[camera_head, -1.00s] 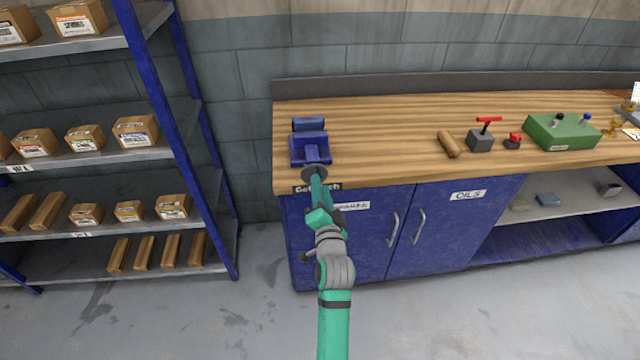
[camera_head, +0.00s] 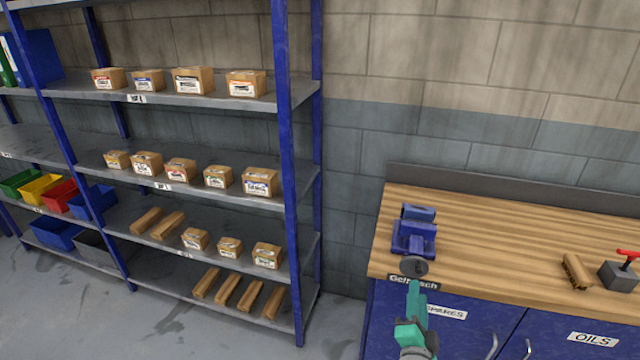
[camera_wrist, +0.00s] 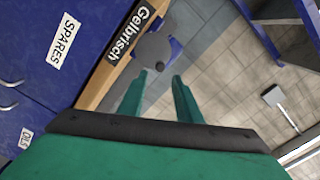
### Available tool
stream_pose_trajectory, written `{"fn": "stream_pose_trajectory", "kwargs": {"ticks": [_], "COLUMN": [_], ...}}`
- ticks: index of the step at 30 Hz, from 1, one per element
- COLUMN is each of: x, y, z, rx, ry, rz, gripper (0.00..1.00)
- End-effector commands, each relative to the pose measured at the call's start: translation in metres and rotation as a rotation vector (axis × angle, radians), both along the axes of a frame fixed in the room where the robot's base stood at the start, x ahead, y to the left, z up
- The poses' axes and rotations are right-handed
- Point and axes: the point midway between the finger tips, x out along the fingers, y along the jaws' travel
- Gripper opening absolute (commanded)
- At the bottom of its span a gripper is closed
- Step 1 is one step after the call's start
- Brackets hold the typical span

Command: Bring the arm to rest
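My gripper (camera_wrist: 160,92) shows in the wrist view as two green fingers standing apart, with nothing between them. In the head view my green gripper (camera_head: 413,295) is at the front edge of the workbench (camera_head: 490,230), just below the blue vise (camera_head: 414,232). Part of the vise, a round grey piece, also shows beyond the fingertips in the wrist view (camera_wrist: 153,50). My arm reaches forward from the bottom of the head view; most of it is cut off by the frame.
Blue cabinet doors (camera_head: 460,325) are under the bench. A wooden piece (camera_head: 576,271) and a grey block with a red handle (camera_head: 620,275) lie on the top at right. A blue-framed shelf (camera_head: 288,140) with boxes and bins stands left. Floor shows between shelf and bench.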

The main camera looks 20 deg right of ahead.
Motion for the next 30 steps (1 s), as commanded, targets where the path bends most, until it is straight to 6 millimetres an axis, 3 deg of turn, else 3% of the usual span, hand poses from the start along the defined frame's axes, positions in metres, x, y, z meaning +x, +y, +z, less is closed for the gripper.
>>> {"fn": "stream_pose_trajectory", "kwargs": {"ticks": [5, 11, 21, 30], "x": [-0.006, -0.033, -0.102, -0.177], "y": [0.015, 0.067, 0.169, 0.250], "z": [-0.014, -0.056, -0.112, -0.135], "rx": [-0.031, -0.156, -0.399, -0.594], "ry": [0.031, 0.137, 0.298, 0.396], "rz": [0.015, 0.074, 0.215, 0.354], "gripper": [0.31, 0.31, 0.31, 0.31]}}
